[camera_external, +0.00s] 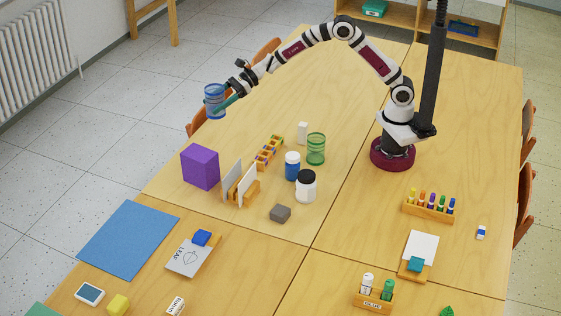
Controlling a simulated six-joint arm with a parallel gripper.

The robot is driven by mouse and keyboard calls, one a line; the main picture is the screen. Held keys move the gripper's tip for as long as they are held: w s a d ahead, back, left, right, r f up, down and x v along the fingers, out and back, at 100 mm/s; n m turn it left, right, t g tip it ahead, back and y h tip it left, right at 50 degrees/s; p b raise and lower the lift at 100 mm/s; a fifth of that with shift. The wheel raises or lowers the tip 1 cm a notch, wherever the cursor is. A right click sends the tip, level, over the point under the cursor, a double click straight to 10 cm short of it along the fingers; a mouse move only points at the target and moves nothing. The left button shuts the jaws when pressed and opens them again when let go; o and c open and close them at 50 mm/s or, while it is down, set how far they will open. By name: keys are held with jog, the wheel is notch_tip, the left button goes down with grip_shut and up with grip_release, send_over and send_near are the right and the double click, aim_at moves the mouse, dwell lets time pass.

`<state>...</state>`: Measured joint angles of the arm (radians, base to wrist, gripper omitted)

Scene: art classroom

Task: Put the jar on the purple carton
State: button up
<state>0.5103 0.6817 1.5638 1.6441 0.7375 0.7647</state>
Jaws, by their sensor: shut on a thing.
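My gripper (226,101) is at the far left end of my outstretched arm, shut on a clear blue jar (213,98). The jar is held upright in the air, near the table's far left edge in the picture. The purple carton (200,167) stands on the table below the jar in the picture, with its flat top bare. The jar and the carton are apart. The fingertips are small and partly hidden against the jar.
Right of the carton stand a holder with white panels (240,184), a caddy with colored compartments (268,152), a blue jar with a white lid (292,166), a green glass (316,148) and a black-lidded white jar (306,186). A blue mat (128,239) lies in front.

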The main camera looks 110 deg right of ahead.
jog(key=w+a+f, duration=0.3)
jog(key=w+a, duration=0.1)
jog(key=w+a+f, duration=0.2)
jog(key=a, duration=0.1)
jog(key=shift+f, duration=0.3)
jog(key=shift+w+a+f, duration=0.1)
jog(key=shift+f, duration=2.1)
jog(key=shift+f, duration=0.1)
jog(key=o, duration=1.2)
jog(key=shift+o, duration=0.2)
